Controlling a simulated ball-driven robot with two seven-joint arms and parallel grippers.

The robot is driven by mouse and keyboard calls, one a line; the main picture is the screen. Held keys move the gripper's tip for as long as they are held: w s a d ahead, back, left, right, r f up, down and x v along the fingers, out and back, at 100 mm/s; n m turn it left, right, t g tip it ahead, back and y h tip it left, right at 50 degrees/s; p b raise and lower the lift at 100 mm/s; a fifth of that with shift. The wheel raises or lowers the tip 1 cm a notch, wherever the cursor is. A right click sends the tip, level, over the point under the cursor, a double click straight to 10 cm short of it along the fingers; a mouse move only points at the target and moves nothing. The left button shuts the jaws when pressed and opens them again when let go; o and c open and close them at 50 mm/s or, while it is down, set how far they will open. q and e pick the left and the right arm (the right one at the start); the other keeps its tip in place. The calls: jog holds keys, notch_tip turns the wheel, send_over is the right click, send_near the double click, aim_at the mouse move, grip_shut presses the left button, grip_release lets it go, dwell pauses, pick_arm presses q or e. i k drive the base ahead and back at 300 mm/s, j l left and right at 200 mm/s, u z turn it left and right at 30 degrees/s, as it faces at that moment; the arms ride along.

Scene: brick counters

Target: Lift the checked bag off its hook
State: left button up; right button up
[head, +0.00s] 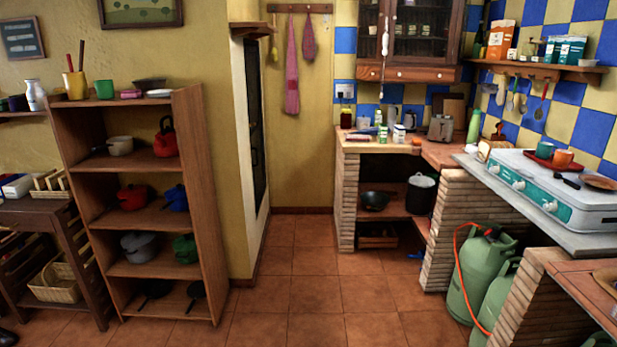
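A wooden hook rail (299,8) is fixed high on the yellow back wall. A long, narrow pink-red cloth item (292,70) hangs from it, and a shorter dark pink one (309,40) hangs just to its right. A small yellow item (274,50) hangs at the left end. A check pattern is too small to make out, so I cannot tell which of these is the checked bag. Neither of my grippers is in view.
The tiled floor (300,290) is clear up to the back wall. A wooden shelf unit (130,190) with pots stands left. Brick counters (465,215) with a stove (545,185) and green gas bottles (482,265) line the right. A counter corner (375,148) lies right of the rail.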

aim_at(308, 44)
jog(key=i, duration=2.8)
